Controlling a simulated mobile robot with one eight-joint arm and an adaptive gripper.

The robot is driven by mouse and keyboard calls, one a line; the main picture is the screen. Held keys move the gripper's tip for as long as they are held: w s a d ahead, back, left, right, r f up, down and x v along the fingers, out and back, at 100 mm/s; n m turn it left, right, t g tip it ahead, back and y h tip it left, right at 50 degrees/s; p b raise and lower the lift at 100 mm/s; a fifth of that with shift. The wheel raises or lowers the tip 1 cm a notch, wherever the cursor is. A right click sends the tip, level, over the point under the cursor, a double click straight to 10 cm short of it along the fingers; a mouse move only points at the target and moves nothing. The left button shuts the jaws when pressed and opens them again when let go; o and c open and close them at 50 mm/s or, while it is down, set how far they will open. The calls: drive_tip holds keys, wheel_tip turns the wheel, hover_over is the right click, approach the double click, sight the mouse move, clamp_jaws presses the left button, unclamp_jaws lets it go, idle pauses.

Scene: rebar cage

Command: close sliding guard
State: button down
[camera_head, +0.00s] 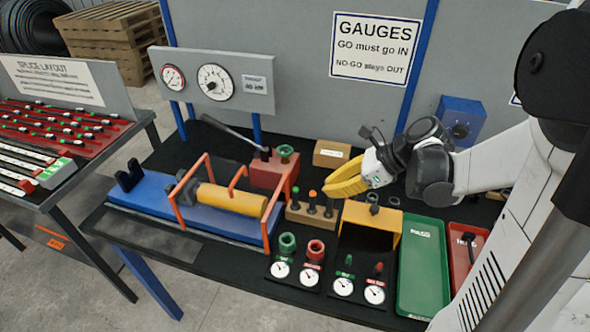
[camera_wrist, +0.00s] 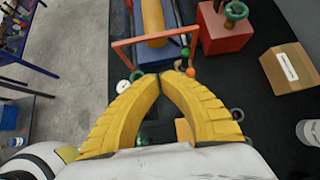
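The sliding guard is an orange-red bar frame (camera_head: 270,215) standing over a blue bed (camera_head: 140,200) with a yellow cylinder (camera_head: 230,199) lying along it. In the wrist view the frame's near end (camera_wrist: 150,40) shows just beyond my fingers, around the cylinder (camera_wrist: 153,20). My gripper (camera_head: 328,189) has yellow ribbed fingers and hangs to the right of the guard, apart from it, above the plug block. In the wrist view its fingertips (camera_wrist: 160,76) come together with nothing seen between them, and the fingers hide part of the table below.
A red block with a green knob (camera_head: 286,153) stands behind the guard. A wooden block with several coloured plugs (camera_head: 312,215) lies between guard and gripper. A cardboard box (camera_head: 331,153), green tray (camera_head: 423,265) and red tray (camera_head: 462,255) share the black table.

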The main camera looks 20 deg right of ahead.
drive_tip(key=w+a+r+b+x, duration=0.1)
drive_tip(key=a+r+b+x, duration=0.1)
drive_tip(key=x, duration=1)
drive_tip(key=shift+w+f+b, duration=0.15)
drive_tip(key=shift+w+b, duration=0.15)
drive_tip(key=shift+b, duration=0.55)
drive_tip(key=shift+a, duration=0.25)
drive_tip(key=w+a, duration=0.6)
drive_tip(key=a, duration=0.2)
drive_tip(key=w+a, duration=0.6)
drive_tip(key=a, duration=0.2)
drive_tip(key=w+a+b, duration=0.1)
drive_tip(key=w+a, duration=0.5)
drive_tip(key=a, duration=0.2)
drive_tip(key=shift+a, duration=0.35)
